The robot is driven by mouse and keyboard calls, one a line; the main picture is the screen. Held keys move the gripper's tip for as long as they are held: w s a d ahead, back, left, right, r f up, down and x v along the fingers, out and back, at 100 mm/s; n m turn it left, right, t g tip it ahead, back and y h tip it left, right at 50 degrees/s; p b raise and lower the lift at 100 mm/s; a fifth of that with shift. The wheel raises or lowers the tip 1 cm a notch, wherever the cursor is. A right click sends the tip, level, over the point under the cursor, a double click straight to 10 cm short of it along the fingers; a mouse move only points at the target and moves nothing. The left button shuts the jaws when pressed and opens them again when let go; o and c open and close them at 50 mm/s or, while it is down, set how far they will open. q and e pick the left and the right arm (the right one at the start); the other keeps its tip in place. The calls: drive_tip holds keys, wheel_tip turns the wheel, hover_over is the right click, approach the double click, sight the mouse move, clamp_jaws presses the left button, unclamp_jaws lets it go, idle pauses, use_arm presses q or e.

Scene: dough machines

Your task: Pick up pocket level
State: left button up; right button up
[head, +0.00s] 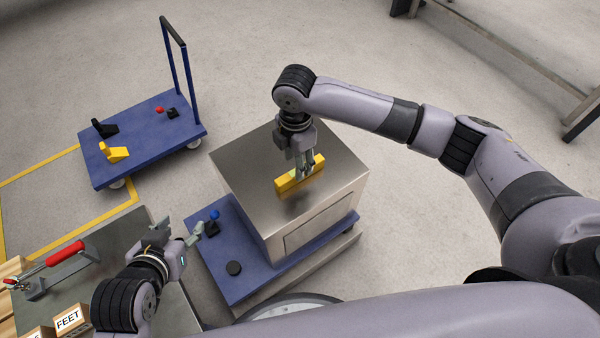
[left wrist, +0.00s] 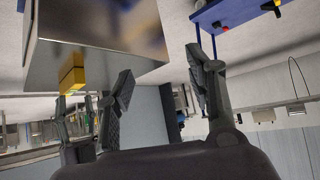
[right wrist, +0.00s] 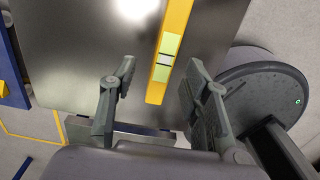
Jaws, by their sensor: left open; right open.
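The pocket level (head: 287,185) is a yellow bar lying on top of a metal box (head: 245,160). In the right wrist view the level (right wrist: 163,75) shows greenish vial windows. My right gripper (head: 303,172) points down at the level and is open. In the right wrist view the level extends between the spread fingers of the right gripper (right wrist: 160,80), with no visible grip on it. The level also shows in the left wrist view (left wrist: 72,72). My left gripper (head: 177,232) is open and empty, left of the box.
The box stands on a blue platform (head: 222,258) with a blue-topped knob and a black disc. A blue cart (head: 145,135) with yellow and black items stands at the back left. A bench (head: 115,245) with a red-handled tool is at the left.

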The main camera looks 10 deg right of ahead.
drive_tip(key=f+b, duration=0.1)
drive_tip(key=f, duration=0.1)
drive_tip(key=f+b, duration=0.1)
drive_tip(key=f, duration=0.1)
drive_tip(key=shift+s+d+f, duration=0.15)
drive_tip(key=shift+d+f, duration=0.05)
drive_tip(key=shift+f, duration=0.2)
use_arm(q)
drive_tip(key=w+d+r+t+h, duration=0.1)
drive_tip(key=w+d+r+t, duration=0.1)
drive_tip(key=w+r+t, duration=0.3)
wheel_tip(320, 180, up, 3)
drive_tip(key=shift+w+d+r+t+h, duration=0.1)
drive_tip(key=shift+w+d+t+h, duration=0.3)
drive_tip(key=shift+w, duration=0.1)
use_arm(e)
drive_tip(key=shift+c, duration=0.5)
clamp_jaws()
